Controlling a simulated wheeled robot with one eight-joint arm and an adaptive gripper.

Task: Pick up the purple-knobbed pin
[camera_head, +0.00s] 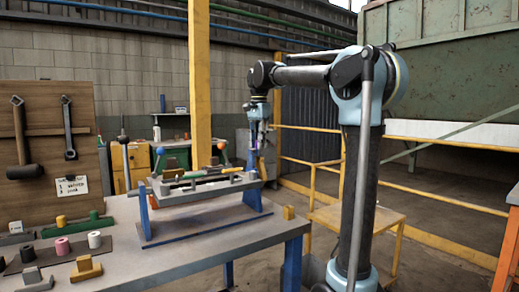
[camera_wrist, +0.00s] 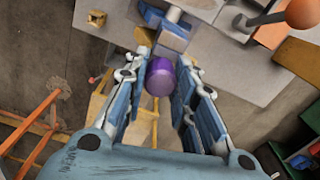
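The purple knob (camera_wrist: 160,78) of the pin shows in the wrist view, between the two fingers of my gripper (camera_wrist: 163,72). The fingers flank the knob closely on its left and right; whether both touch it is not clear. The knob covers most of its pin, so the shaft is hidden. In the head view my gripper (camera_head: 257,142) points down at the right end of the raised fixture (camera_head: 208,190), and a small patch of purple shows there.
The grey workbench (camera_head: 200,248) carries the fixture on blue supports. A small yellow block (camera_head: 289,212) sits near the right edge. A hammer (camera_head: 21,150) hangs on a wooden board. Yellow railings stand behind.

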